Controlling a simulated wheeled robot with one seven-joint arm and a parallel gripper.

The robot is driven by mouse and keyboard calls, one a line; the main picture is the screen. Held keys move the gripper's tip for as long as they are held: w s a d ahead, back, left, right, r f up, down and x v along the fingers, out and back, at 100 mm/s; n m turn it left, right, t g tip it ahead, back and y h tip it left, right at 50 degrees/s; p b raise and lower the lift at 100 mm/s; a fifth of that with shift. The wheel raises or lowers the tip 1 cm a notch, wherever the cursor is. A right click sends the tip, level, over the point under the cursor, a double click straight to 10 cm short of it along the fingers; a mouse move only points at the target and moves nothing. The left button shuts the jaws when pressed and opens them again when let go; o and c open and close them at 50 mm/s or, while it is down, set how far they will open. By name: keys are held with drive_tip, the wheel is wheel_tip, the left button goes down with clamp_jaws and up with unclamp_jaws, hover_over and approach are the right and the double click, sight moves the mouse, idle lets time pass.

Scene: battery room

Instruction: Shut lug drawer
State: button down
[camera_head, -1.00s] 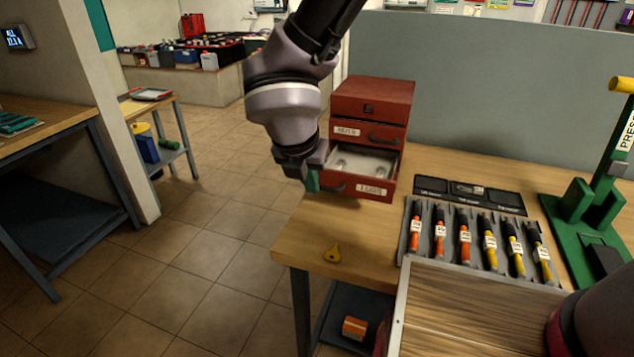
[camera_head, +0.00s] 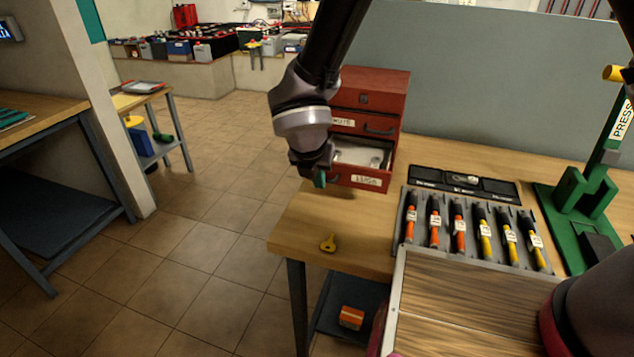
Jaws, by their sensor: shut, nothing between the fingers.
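The lug drawer (camera_head: 361,181) is the lowest drawer of a red cabinet (camera_head: 372,84) on the wooden bench. It carries a "LUGS" label and stands pulled out, with small silvery lugs showing inside. My gripper (camera_head: 320,181) is at the left front of this drawer, its green fingertips pointing down and shut with nothing held. It covers the drawer's left part and most of its handle. I cannot tell whether the fingertips touch the drawer front.
A yellow tag-like piece (camera_head: 328,243) lies on the bench in front of the drawer. A grey tray (camera_head: 400,236) of several orange and yellow tools is to the right, with a green press (camera_head: 585,200) beyond. The bench's left edge is close to my gripper.

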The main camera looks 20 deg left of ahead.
sight(353, 158)
drive_tip(key=w, duration=1.5)
drive_tip(key=shift+w, duration=0.3)
